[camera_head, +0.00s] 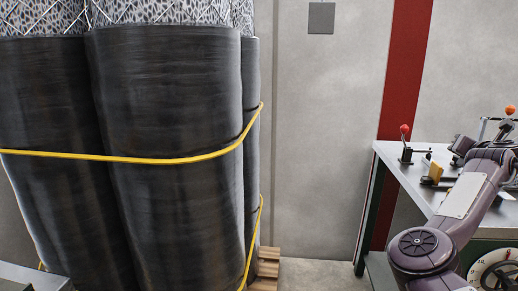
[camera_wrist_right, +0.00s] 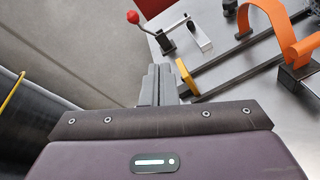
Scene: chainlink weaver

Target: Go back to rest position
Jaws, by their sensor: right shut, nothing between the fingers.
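My right gripper (camera_wrist_right: 158,84) is in the right wrist view, its grey fingers together with nothing between them. It appears over or near the edge of the metal worktable (camera_wrist_right: 228,58); its exact height above it is unclear. In the head view my right arm (camera_head: 440,235) bends up at the right, in front of the table, and its far end reaches the frame's right edge. My left gripper is in neither view.
The worktable (camera_head: 397,168) carries a red-knobbed lever (camera_head: 405,145), also in the right wrist view (camera_wrist_right: 150,30), a yellow block (camera_head: 432,175) and an orange curved part (camera_wrist_right: 277,25). Tall dark wrapped rolls (camera_head: 175,150) with a yellow strap stand at left. Floor (camera_head: 315,275) between is clear.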

